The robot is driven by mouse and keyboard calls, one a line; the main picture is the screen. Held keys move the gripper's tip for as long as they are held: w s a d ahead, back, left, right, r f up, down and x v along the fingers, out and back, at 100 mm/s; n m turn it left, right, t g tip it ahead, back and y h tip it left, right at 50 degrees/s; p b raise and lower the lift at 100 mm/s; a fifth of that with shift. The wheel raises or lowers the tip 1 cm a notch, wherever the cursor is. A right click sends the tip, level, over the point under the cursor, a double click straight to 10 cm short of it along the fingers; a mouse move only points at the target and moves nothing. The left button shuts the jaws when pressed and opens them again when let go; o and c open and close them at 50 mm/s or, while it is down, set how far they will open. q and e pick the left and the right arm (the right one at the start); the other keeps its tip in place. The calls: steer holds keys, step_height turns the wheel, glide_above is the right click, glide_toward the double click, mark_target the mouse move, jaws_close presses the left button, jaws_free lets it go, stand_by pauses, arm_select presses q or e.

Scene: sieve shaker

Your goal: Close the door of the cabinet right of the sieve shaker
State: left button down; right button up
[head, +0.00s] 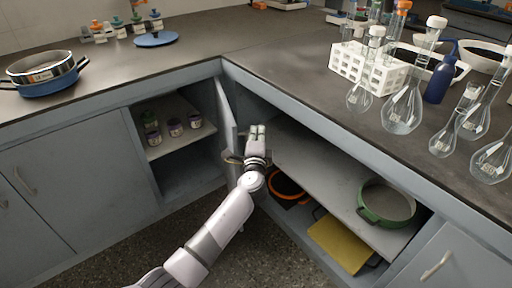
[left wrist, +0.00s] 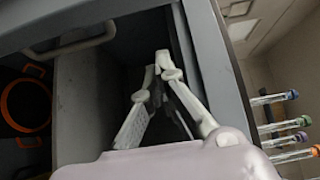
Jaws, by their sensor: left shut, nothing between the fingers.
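An open grey cabinet door (head: 226,118) stands out at the inner corner of the counters, beside the opening of the right-hand cabinet (head: 300,122). My left gripper (head: 257,130) is just right of this door, in front of the cabinet opening. It is shut and empty, and its fingertips also show close together in the left wrist view (left wrist: 162,60). I cannot tell whether it touches the door. A bar handle (left wrist: 72,46) shows in the left wrist view. My right gripper is not in view. I cannot make out the sieve shaker.
The right cabinet holds a shelf (head: 330,172), a green pan (head: 387,203), an orange-rimmed pan (head: 286,187) and a yellow board (head: 341,243). Flasks (head: 403,108) and a white rack (head: 368,70) stand on the counter above. The left cabinet (head: 170,140) is open with small jars inside.

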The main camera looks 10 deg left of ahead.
mark_target(245, 135)
arm_select(q)
steer(key=a, duration=0.1)
steer(key=s+a, duration=0.1)
steer(key=s+a+p, duration=0.1)
steer(key=shift+a, duration=0.25)
